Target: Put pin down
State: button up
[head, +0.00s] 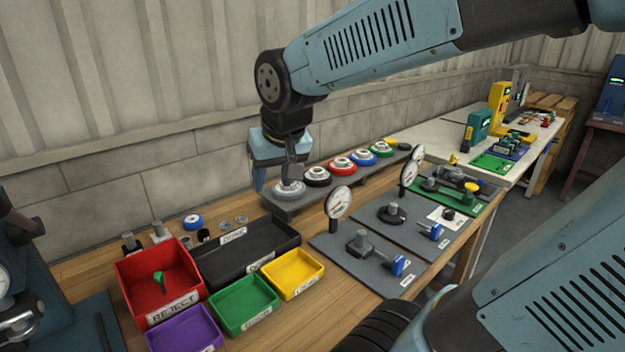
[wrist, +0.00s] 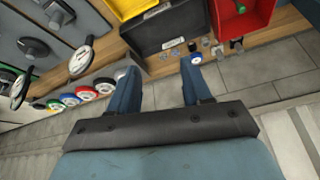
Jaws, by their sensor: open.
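My gripper (head: 274,182) is open and hangs by the wall at the near end of the grey ring rack, close to a white-grey ring (head: 289,188). In the wrist view the gap between its fingers (wrist: 158,72) is empty. A green pin-like piece (head: 159,280) lies in the red REJECT bin (head: 137,262), well away from the gripper; it also shows in the wrist view (wrist: 241,8). Blue-ended pin-like pieces (head: 399,266) sit on the grey plates to the right. I cannot tell which of these is the task's pin.
The grey rack (head: 320,193) carries several coloured rings. Black (head: 245,250), green (head: 244,304), yellow (head: 293,272) and purple (head: 186,328) trays stand beside the red bin. A blue ring (head: 192,222) and small parts lie behind them. Upright dial gauges (head: 337,203) rise from the plates.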

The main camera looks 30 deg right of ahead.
jog(key=s+d+r, duration=0.2)
jog(key=s+d, duration=0.2)
jog(key=s, duration=0.4)
jog(key=shift+t+h, duration=0.3)
jog(key=shift+c, duration=0.6)
